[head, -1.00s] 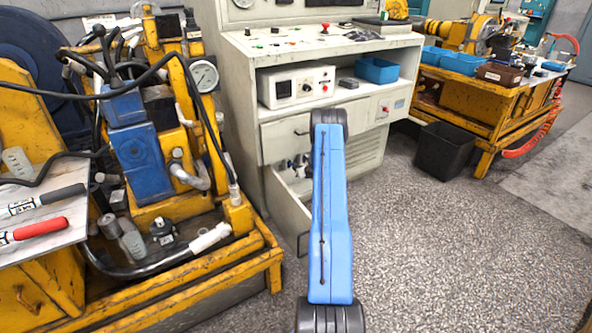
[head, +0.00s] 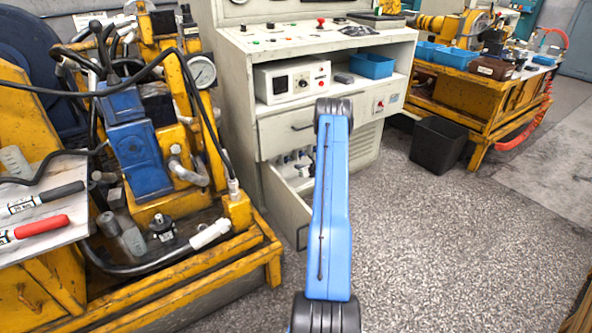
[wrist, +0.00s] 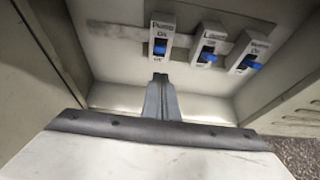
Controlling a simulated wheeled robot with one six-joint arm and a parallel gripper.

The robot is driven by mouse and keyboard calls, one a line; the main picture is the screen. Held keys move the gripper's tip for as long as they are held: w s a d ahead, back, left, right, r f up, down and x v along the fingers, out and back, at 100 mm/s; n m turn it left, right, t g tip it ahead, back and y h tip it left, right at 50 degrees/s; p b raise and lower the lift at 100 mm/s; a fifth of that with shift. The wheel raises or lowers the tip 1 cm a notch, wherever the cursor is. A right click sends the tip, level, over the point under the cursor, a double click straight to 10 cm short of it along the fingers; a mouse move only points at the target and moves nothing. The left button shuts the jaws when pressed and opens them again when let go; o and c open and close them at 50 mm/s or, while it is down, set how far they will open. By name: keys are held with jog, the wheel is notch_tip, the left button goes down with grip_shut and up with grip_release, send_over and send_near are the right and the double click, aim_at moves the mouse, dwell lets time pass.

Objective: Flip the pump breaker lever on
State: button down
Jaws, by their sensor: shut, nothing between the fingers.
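The pump breaker (wrist: 161,34) is the leftmost of three white breakers on the compartment's back wall in the wrist view. Its blue lever (wrist: 160,46) sits between the On mark above and the lower mark, seemingly towards the lower one. My gripper (wrist: 162,80) is shut and empty, its fingertips just below the pump breaker in the picture. I cannot tell whether they touch it. In the head view the breakers show small in the open lower compartment (head: 283,208) of the cabinet, and my blue arm hides the gripper.
The lights breaker (wrist: 209,45) and a third breaker (wrist: 248,54) stand close to the right of the pump breaker. A pale panel with a dark edge (wrist: 150,133) crosses the lower wrist view. A yellow hydraulic rig (head: 250,240) stands left of the cabinet.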

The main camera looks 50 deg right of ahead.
jog(key=shift+s+a+r, duration=0.15)
jog(key=shift+s+r, duration=0.5)
jog(key=shift+r, duration=0.05)
jog(key=shift+s+a+r, duration=0.15)
jog(key=shift+s+r, duration=0.5)
